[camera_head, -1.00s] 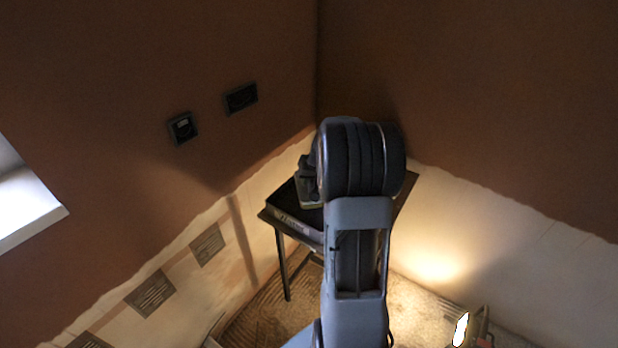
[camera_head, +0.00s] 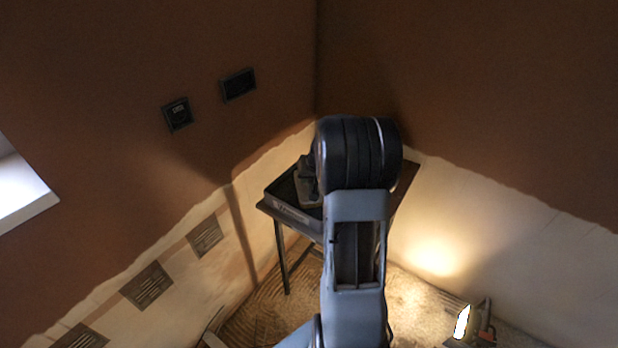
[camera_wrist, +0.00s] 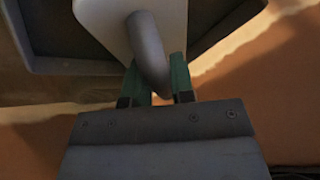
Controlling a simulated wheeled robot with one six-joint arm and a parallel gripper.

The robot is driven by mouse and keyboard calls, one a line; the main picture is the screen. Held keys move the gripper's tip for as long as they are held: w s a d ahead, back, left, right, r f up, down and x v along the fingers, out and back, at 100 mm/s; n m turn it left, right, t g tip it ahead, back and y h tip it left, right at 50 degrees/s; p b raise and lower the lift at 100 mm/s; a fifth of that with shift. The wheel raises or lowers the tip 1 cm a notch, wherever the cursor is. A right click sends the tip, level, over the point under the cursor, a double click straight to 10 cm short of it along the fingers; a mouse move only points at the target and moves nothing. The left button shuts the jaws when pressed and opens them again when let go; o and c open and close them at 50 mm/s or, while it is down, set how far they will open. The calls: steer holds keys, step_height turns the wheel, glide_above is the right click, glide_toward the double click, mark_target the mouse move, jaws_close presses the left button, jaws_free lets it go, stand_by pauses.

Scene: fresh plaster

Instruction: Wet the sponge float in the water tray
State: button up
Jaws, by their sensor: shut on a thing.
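The dark water tray (camera_head: 287,210) sits on a small dark table in the corner. In the wrist view, its rim (camera_wrist: 75,67) and dark inside lie behind the float. The sponge float (camera_head: 310,197) is at the tray, partly hidden by my arm. In the wrist view I see its pale backing plate (camera_wrist: 100,12) and grey curved handle (camera_wrist: 150,55). My gripper (camera_wrist: 160,78) is shut on this handle, one green finger on each side. The sponge face is turned away, and I cannot see the water or how deep the float sits.
The table (camera_head: 400,190) stands close to both walls, its legs on a rough floor. A lit work lamp (camera_head: 463,322) stands on the floor at lower right. Two dark wall boxes (camera_head: 238,84) are on the left wall, with a bright window ledge (camera_head: 20,195) at far left.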

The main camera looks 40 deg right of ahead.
steer(key=shift+s+f+b, duration=0.1)
steer(key=shift+f+b, duration=0.6)
steer(key=shift+b, duration=0.1)
stand_by(2.0)
steer(key=shift+r, duration=0.15)
steer(key=shift+r+p, duration=2.3)
steer(key=shift+r, duration=1.2)
